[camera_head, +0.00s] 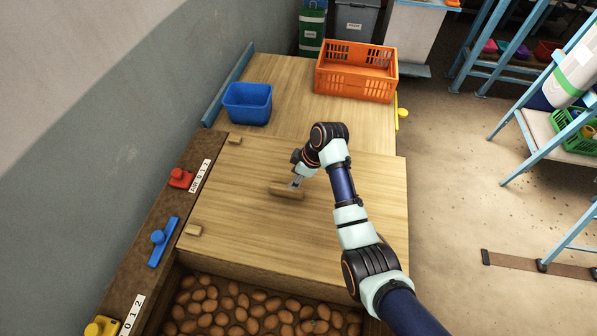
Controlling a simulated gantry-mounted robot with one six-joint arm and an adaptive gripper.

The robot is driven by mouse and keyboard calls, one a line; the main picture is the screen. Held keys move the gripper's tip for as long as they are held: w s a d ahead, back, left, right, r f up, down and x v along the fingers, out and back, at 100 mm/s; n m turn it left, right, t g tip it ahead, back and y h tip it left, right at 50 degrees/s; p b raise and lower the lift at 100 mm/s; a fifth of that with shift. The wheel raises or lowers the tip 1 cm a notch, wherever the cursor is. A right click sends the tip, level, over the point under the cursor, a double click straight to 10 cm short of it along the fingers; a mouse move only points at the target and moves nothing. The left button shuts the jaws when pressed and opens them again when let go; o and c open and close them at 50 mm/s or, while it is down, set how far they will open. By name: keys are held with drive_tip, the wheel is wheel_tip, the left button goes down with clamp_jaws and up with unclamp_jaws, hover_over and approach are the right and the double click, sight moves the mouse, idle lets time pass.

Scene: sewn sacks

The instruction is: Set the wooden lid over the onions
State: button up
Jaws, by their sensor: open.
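The wooden lid (350,215) is a wide, flat, light-wood panel lying level, with a wooden bar handle (285,192) near its middle. My gripper (294,183) is open at the handle, its fingers pointing down. My wrist partly hides the fingers, and I cannot tell whether they touch the handle. Several brown, rounded pieces, apparently the onions (258,309), lie in an open bin at the bottom of the view, just in front of the lid's near edge. Their near part is cut off by the frame. What lies under the lid is hidden.
A blue tub (247,103) and an orange crate (356,73) stand on the wooden surface behind the lid. Red (181,178), blue (160,240) and yellow (101,327) fittings line the dark left ledge (142,267). Small wooden blocks (193,230) sit by the lid's left edge.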

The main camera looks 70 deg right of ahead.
sight(300, 188)
drive_tip(key=v, duration=0.4)
idle(0.5)
drive_tip(key=w+a+r+t+h, duration=0.1)
drive_tip(key=w+a+r, duration=0.2)
drive_tip(key=w+a, duration=0.55)
drive_tip(key=w+a+r+t+h, duration=0.15)
drive_tip(key=w+a, duration=0.45)
drive_tip(key=a, duration=0.6)
drive_tip(key=s+a+r+t+y, duration=0.1)
drive_tip(key=s+a+r+t, duration=0.15)
drive_tip(key=a+r, duration=0.65)
drive_tip(key=s+a+r+t+y, duration=0.1)
drive_tip(key=a+r+t, duration=0.2)
drive_tip(key=a, duration=1.3)
wheel_tip(300, 188, up, 23)
drive_tip(key=m+p, duration=0.1)
drive_tip(key=p, duration=2.1)
wheel_tip(300, 188, down, 42)
drive_tip(key=b, duration=4.1)
drive_tip(key=shift+r, duration=0.15)
